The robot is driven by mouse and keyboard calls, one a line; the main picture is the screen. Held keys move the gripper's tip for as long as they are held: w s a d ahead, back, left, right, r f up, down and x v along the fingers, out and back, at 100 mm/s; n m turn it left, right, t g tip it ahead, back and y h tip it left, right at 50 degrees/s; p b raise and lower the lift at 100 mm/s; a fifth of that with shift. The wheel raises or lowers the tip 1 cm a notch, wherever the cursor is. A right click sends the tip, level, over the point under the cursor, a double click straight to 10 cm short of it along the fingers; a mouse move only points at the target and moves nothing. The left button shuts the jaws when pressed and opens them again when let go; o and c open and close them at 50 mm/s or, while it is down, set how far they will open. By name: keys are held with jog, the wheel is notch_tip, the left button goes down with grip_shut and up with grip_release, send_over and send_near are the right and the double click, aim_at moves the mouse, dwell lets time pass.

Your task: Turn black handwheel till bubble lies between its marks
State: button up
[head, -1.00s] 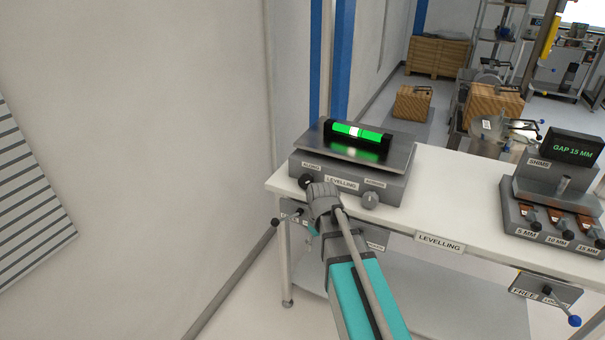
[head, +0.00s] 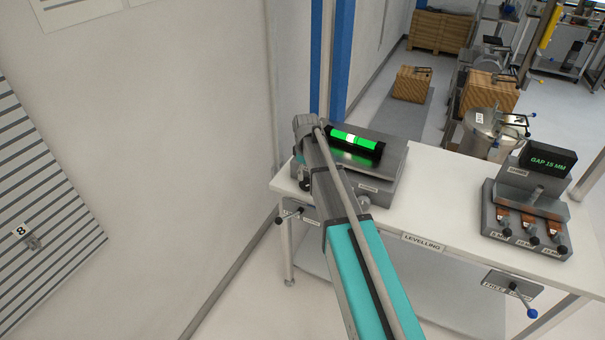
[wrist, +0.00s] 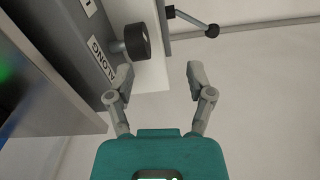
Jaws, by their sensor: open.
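The black handwheel (wrist: 137,41) sticks out on a short shaft from the grey levelling unit, beside a label reading ALONG, in the wrist view. My gripper (wrist: 160,74) is open and empty. Its left finger is close to the handwheel's near side in the picture; I cannot tell whether they touch. The green level vial (head: 367,145) lies on the unit's tilted top plate (head: 388,152). Its pale bubble (head: 350,139) sits left of the vial's middle. The marks are too small to read.
The levelling unit stands on a white bench (head: 440,190) by the wall. A lever with a black knob (wrist: 212,31) juts out near the handwheel. A shims stand (head: 525,220) with a GAP 15 MM display (head: 546,160) is at the right. A blue-knobbed lever (head: 532,313) hangs at the front.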

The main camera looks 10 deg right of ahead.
aim_at(302, 183)
jog(key=w+r+n+p, duration=0.1)
jog(key=w+r+p, duration=0.2)
jog(key=w+r, duration=0.1)
jog(key=shift+a+r, duration=0.15)
jog(key=shift+r, duration=0.05)
jog(key=shift+f, duration=0.1)
notch_tip(302, 183, down, 14)
jog(key=b, duration=1.3)
jog(key=shift+r+b, duration=0.2)
jog(key=shift+b, duration=0.15)
jog(key=shift+c, duration=0.2)
grip_shut()
dwell(0.4)
